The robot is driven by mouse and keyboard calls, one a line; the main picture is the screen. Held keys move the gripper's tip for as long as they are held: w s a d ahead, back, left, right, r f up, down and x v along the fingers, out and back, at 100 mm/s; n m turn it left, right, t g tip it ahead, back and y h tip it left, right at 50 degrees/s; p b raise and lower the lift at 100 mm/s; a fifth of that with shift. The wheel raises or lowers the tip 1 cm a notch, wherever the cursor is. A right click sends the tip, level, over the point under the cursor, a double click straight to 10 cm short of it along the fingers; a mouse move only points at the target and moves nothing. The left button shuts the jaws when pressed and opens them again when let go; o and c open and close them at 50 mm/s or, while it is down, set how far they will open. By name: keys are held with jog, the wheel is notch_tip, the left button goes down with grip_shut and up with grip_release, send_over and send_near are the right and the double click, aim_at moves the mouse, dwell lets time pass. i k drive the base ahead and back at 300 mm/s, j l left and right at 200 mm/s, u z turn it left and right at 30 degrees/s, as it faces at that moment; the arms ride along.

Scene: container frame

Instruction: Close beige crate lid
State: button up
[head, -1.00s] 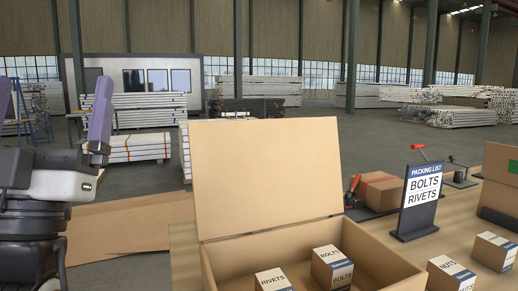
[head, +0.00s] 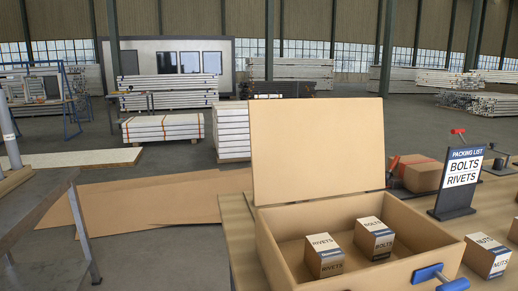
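The beige crate (head: 272,240) stands on the workbench with its lid (head: 318,148) standing up, hinged at the back edge, so the crate is open. Inside it are a RIVETS box (head: 325,265) on the left and a BOLTS box (head: 374,247) to its right. A blue handle (head: 452,283) shows at the front wall, at the bottom edge of the view. My gripper is not in the head view.
A packing list sign (head: 462,180) reading BOLTS and RIVETS stands right of the crate. A NUTS box (head: 487,256) is on the bench (head: 237,217) outside the crate. A brown taped parcel (head: 421,177) lies behind the sign.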

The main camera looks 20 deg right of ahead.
aim_at(302, 150)
jog(key=i+j+u, duration=0.1)
jog(key=u, duration=0.25)
jog(key=i+u, duration=0.1)
jog(key=u, duration=0.2)
jog(key=i+u, duration=0.1)
jog(key=u, duration=0.25)
jog(key=i+z, duration=0.3)
jog(key=i, duration=0.25)
jog(key=i+j+z, duration=0.2)
jog(key=i+z, duration=0.15)
jog(key=i, duration=0.15)
jog(key=i+z, duration=0.3)
jog(key=i, duration=0.25)
jog(key=i+z, duration=0.3)
jog(key=i, duration=0.25)
jog(key=i+z, duration=0.2)
jog(key=i, duration=1.05)
jog(key=i+z, duration=0.15)
jog(key=i, duration=0.45)
jog(key=i+j+z, duration=0.2)
jog(key=i, duration=0.4)
jog(key=i+z, duration=0.15)
jog(key=z, duration=3.75)
